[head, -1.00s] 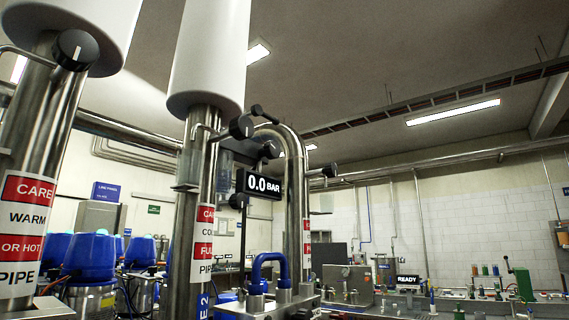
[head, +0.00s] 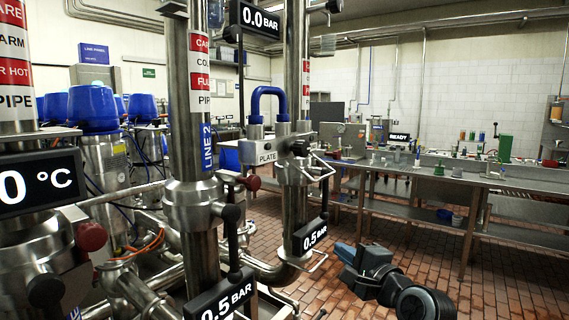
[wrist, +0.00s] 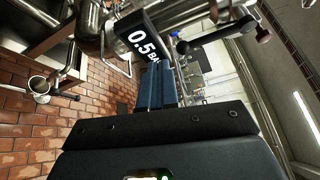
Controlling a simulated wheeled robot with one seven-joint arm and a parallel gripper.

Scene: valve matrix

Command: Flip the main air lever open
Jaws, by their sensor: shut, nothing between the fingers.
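My gripper (head: 344,250) is low at the right of the pipes in the head view, with blue fingers shut and empty. The fingers also show in the wrist view (wrist: 156,88), in front of a 0.5 BAR display (wrist: 142,42); contact cannot be told. I cannot tell which handle is the main air lever, as no such label is readable. Candidates in the head view are a black lever with a ball knob (head: 231,215) and a dark red knob (head: 249,183).
A blue U-shaped pipe (head: 268,92) stands above a PLATE block (head: 266,157). A second 0.5 BAR display (head: 220,296) is at the front, with a °C display (head: 38,183) at left. A long steel bench (head: 440,181) stands behind. The brick floor (head: 500,270) at right is clear.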

